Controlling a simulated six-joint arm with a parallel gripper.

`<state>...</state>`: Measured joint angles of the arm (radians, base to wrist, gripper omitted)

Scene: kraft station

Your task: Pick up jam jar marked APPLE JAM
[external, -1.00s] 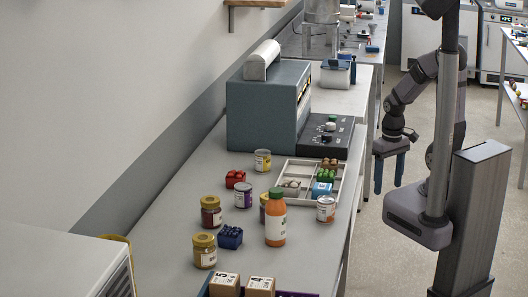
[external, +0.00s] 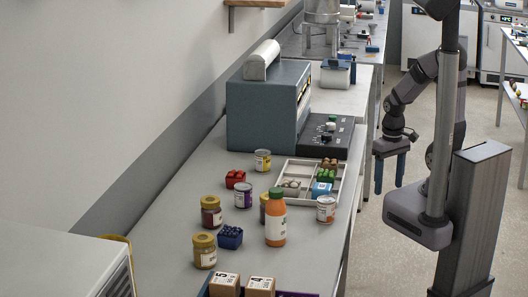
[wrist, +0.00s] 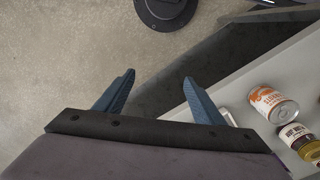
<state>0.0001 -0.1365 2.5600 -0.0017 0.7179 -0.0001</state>
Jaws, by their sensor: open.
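Several jars with yellow lids stand upright on the grey bench. One jar with dark red contents (external: 211,212) is at the left, and one with yellowish contents (external: 204,251) stands nearer the camera. Another yellow-lidded jar (external: 263,203) is partly hidden behind an orange bottle. Their labels are too small to read in the external view, so I cannot tell which is APPLE JAM. My gripper (external: 390,186) is open and empty, off the bench's right side above the floor. In the wrist view my gripper (wrist: 159,76) has its blue fingers apart with nothing between them.
The orange bottle (external: 276,226), several cans, a red block (external: 235,178) and a blue block (external: 230,237) share the bench. A divided tray (external: 285,171) and a grey machine (external: 265,110) stand farther back. Boxes (external: 260,287) are at the front. The wrist view shows an orange-labelled can (wrist: 273,104).

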